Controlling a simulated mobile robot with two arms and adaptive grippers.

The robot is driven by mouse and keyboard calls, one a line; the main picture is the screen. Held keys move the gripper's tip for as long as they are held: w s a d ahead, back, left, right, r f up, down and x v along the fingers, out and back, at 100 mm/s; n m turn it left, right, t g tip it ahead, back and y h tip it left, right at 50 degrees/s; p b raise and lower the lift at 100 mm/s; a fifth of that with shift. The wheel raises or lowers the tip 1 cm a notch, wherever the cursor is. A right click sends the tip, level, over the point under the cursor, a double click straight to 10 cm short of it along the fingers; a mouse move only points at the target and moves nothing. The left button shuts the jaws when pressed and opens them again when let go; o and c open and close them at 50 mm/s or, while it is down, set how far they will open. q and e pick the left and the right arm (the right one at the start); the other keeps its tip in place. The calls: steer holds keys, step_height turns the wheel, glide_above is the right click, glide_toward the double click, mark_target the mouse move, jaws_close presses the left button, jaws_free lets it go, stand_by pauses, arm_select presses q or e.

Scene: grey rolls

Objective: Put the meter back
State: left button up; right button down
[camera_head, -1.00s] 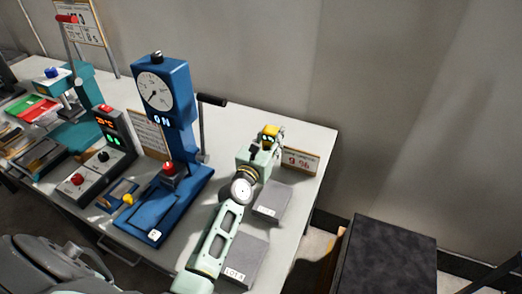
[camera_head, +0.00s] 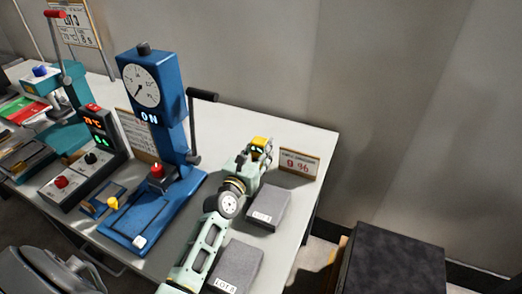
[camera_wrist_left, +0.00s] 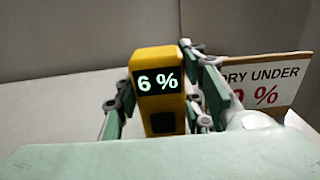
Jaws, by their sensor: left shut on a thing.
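The meter (camera_head: 260,144) is a small yellow device held by my left gripper (camera_head: 257,154) near the back right of the table. In the left wrist view the meter (camera_wrist_left: 157,62) stands upright between the fingers, and its dark display reads 6 %. My left gripper (camera_wrist_left: 160,118) is shut on the meter's sides. The meter's lower end is hidden behind my gripper, so I cannot tell whether it touches the table. My right gripper is not in view.
A sign (camera_head: 300,162) reading 9 % stands just right of the meter. Two grey blocks (camera_head: 269,207) (camera_head: 235,267) with labels lie beside my left arm. A blue press (camera_head: 148,130) with a side lever stands to the left. A dark box (camera_head: 392,255) is right of the table.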

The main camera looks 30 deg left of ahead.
arm_select(q)
steer(key=shift+f, duration=0.2)
steer(key=o, duration=1.3)
steer(key=shift+w, duration=0.1)
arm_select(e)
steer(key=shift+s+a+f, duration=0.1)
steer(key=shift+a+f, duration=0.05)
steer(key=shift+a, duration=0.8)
arm_select(q)
steer(key=shift+r, duration=0.1)
steer(key=shift+s+d, duration=0.1)
steer(key=shift+s, duration=0.2)
steer(key=s, duration=1.1)
steer(key=shift+s+d+b, duration=0.25)
steer(key=shift+d+b, duration=0.05)
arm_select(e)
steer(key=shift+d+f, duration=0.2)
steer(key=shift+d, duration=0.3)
